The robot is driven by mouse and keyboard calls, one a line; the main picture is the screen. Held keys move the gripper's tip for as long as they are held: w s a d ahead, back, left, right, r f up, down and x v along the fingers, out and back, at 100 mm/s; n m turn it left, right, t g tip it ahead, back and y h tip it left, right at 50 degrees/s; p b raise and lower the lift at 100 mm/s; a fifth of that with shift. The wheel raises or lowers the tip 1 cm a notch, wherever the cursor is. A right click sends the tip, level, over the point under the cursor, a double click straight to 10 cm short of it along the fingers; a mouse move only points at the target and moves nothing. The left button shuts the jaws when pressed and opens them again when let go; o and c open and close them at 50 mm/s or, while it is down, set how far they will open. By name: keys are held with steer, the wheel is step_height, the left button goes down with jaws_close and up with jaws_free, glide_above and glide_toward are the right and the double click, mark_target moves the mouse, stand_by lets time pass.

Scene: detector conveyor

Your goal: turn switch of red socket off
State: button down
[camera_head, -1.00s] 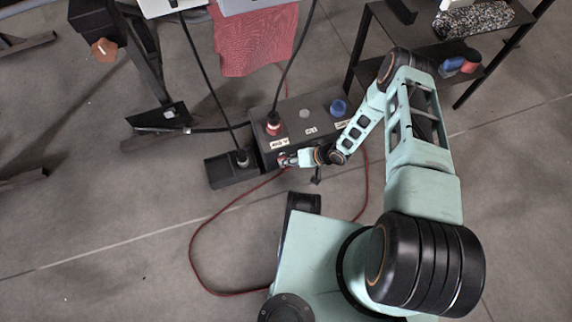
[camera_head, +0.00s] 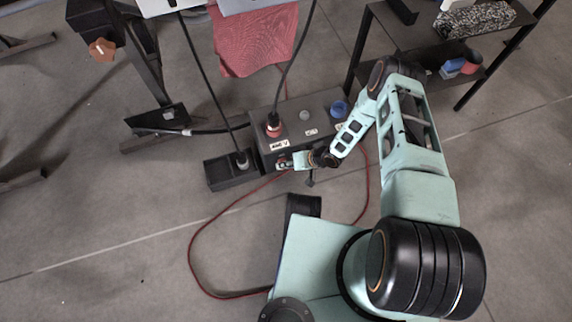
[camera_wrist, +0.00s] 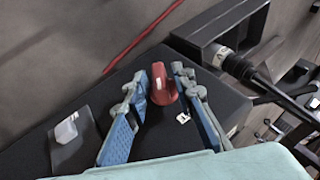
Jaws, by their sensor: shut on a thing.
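The red socket (camera_head: 273,130) is on top of the dark box (camera_head: 322,98), with a black plug standing in it. The red switch (camera_wrist: 163,88) is on the box's side below that socket. My gripper (camera_head: 284,163) is at this side of the box. In the wrist view, the two blue-padded fingers of my gripper (camera_wrist: 168,76) stand on either side of the red switch and are shut on it. The switch's exact angle is hard to tell, since the fingers flank it.
A pale switch (camera_wrist: 67,130) sits on the same face, left in the wrist view. A blue socket (camera_head: 339,108) and a grey one (camera_head: 305,115) are on the box top. A black holder (camera_head: 232,170) with a cabled plug stands left. A red cable (camera_head: 190,245) loops across the floor.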

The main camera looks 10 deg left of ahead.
steer(key=shift+a+r+h+p, duration=0.1)
steer(key=shift+r+h+p, duration=0.2)
steer(key=shift+p, duration=0.5)
steer(key=shift+s+p, duration=0.1)
steer(key=shift+p, duration=0.3)
steer(key=h+p, duration=0.1)
steer(key=p, duration=0.1)
steer(key=shift+a+t+p, duration=0.1)
steer(key=shift+t+p, duration=0.3)
steer(key=shift+s+a+f+n+t+h+p, duration=0.15)
steer(key=shift+n+t+h+p, duration=0.3)
steer(key=shift+h+p, duration=0.45)
steer(key=shift+t+h, duration=0.35)
steer(key=shift+h, duration=0.45)
steer(key=c, duration=2)
jaws_free()
steer(key=shift+o, duration=0.2)
